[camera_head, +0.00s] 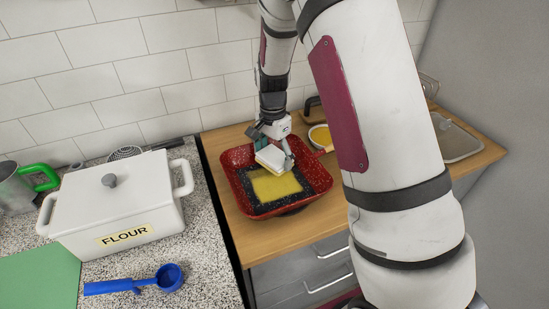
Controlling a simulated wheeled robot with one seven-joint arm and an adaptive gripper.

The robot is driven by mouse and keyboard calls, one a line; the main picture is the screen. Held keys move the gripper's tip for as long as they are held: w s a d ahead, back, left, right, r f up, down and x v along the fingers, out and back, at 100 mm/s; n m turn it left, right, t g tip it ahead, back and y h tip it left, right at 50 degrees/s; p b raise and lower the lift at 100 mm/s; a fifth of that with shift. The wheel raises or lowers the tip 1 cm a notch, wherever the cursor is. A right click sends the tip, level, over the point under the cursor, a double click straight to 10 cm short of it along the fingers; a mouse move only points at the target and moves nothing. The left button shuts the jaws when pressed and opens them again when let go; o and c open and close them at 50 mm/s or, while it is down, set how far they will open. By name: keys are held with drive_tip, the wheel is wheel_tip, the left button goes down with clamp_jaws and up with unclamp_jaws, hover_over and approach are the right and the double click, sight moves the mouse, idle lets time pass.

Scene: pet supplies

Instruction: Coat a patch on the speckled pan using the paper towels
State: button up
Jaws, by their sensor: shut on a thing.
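The speckled pan (238,157) is red with a dark speckled inside and stands on the wooden counter. A yellow patch (277,186) covers part of its floor. My gripper (274,146) is over the back of the pan and is shut on the paper towels (270,159), a white folded pad. The pad is low over the pan, at the back edge of the yellow patch. I cannot tell whether it touches the pan floor. My arm hides the counter to the right of the pan.
A small bowl of yellow stuff (320,137) stands behind the pan at right. A white flour pot (122,212), a blue scoop (139,282), a green board (39,279) and a mug with a green handle (17,189) are on the speckled counter at left. A tray (459,142) is at far right.

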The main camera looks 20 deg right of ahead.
sight(274, 156)
drive_tip(key=shift+r+p, duration=0.75)
drive_tip(key=shift+r, duration=1.7)
drive_tip(key=shift+r+p, duration=0.5)
drive_tip(key=shift+r, duration=1)
drive_tip(key=shift+f, duration=0.1)
